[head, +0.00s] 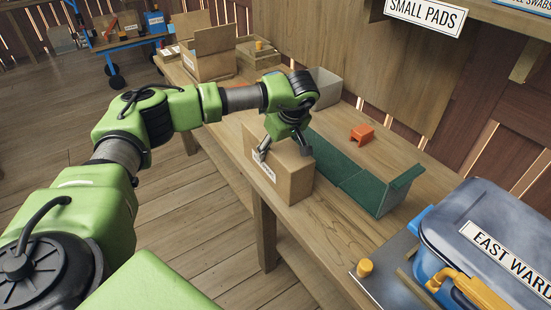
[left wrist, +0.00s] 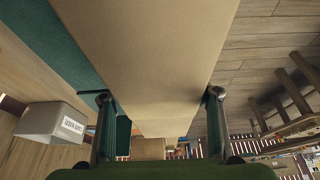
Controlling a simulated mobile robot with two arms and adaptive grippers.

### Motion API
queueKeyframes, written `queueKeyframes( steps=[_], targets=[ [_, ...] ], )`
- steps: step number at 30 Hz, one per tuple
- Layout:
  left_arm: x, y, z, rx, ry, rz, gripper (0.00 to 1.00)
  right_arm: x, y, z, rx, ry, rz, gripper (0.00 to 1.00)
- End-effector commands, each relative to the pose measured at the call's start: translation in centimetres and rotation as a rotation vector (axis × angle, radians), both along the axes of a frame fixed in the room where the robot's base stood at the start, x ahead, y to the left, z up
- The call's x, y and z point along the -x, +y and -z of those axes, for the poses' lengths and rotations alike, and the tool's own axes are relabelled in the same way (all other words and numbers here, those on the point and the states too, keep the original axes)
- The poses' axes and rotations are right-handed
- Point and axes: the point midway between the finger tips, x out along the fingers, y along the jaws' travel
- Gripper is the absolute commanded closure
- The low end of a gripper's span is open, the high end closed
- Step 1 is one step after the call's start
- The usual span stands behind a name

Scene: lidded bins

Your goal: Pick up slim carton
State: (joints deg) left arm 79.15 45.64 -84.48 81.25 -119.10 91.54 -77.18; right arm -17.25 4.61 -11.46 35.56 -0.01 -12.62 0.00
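The slim carton is most likely the tan cardboard box (head: 296,180) standing upright at the table's front edge, with a white label on its left face. In the left wrist view the carton (left wrist: 160,60) fills the middle. My left gripper (head: 283,152) is over the carton's top, pointing down, one finger towards each side. In the left wrist view its fingertips (left wrist: 159,95) are spread wide along the carton's two edges; whether they press on it cannot be told. My right gripper is not in view.
A grey bin (head: 325,88) is farther back. A blue lidded bin (head: 480,225) stands at right. An open cardboard box (head: 210,58) is at the far left of the table (head: 325,225).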

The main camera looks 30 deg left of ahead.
Motion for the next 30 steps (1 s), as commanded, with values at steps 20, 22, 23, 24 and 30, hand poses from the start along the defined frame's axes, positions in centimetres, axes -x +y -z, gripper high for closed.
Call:
queueKeyframes(
  steps=[20,22,23,24,30],
  targets=[
    [-0.1,0.0,-2.7,0.000,-0.002,-0.001,0.75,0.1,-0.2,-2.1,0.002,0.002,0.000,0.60],
    [-0.1,0.0,-3.9,-0.001,-0.002,-0.001,0.75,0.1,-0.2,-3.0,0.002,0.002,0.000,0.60],
    [0.2,-0.3,-4.4,-0.001,-0.001,0.002,0.75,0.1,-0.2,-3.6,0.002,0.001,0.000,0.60],
    [0.7,-0.7,-5.1,0.000,0.000,0.004,0.75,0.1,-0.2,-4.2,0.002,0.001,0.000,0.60],
    [3.2,-3.3,-9.7,0.000,-0.002,0.005,0.75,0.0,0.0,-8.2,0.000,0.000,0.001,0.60]
  ],
)
